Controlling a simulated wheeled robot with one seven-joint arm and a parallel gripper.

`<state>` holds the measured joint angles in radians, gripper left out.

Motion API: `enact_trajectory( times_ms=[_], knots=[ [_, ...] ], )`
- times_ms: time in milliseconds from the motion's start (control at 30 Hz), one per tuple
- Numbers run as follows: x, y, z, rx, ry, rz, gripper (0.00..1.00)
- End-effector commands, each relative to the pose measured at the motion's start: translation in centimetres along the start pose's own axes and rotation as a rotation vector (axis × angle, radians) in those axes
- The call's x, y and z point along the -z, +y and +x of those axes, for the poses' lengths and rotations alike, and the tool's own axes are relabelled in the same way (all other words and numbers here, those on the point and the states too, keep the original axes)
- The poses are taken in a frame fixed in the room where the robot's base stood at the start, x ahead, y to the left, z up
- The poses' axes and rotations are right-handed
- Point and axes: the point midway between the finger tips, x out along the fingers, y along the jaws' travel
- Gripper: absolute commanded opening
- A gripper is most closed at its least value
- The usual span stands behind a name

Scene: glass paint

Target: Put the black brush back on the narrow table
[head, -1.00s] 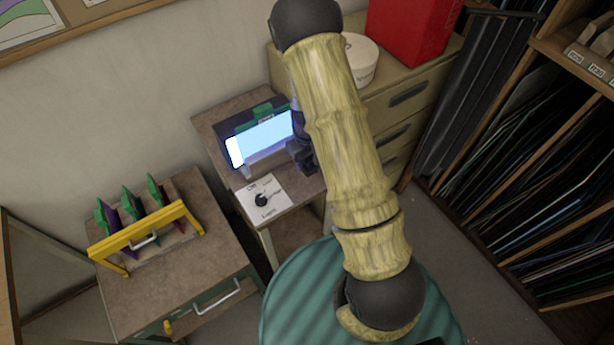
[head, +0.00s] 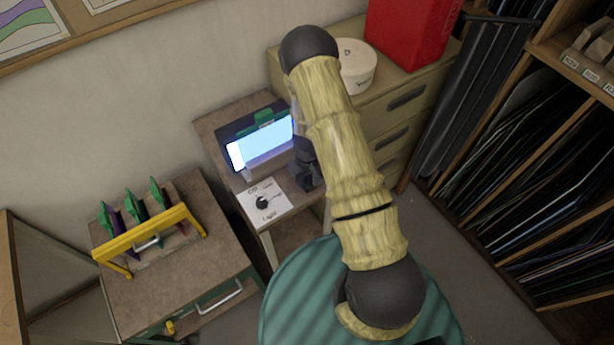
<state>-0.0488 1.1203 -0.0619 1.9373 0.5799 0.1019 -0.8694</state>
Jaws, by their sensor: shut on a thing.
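The narrow table (head: 208,127) seems to be the small brown one against the wall. It carries a lit box (head: 262,145) with a green-handled piece in it and a white panel with a black dial (head: 262,203). My gripper (head: 307,178) is a small dark shape at this table's right side, beside the lit box. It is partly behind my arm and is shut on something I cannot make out. I cannot pick out the black brush in this view.
A brown cabinet (head: 178,275) at left carries a yellow rack (head: 150,245) with several green-handled pieces. Drawers (head: 395,125) at right hold a round white box (head: 357,66) and a red container (head: 410,30). Shelves of sheets (head: 550,200) fill the right side.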

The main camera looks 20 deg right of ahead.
Motion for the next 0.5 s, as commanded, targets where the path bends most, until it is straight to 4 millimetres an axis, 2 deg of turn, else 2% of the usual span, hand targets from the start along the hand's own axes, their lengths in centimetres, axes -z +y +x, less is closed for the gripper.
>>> enact_trajectory(
  times_ms=[367, 400, 500],
  knots=[
    [0.03, 0.02, 0.64, -0.001, 0.001, 0.0, 0.12],
    [0.02, 0.02, 0.69, -0.001, 0.001, 0.0, 0.41],
    [0.02, 0.01, 0.59, -0.001, 0.001, 0.0, 0.61]
  ],
)
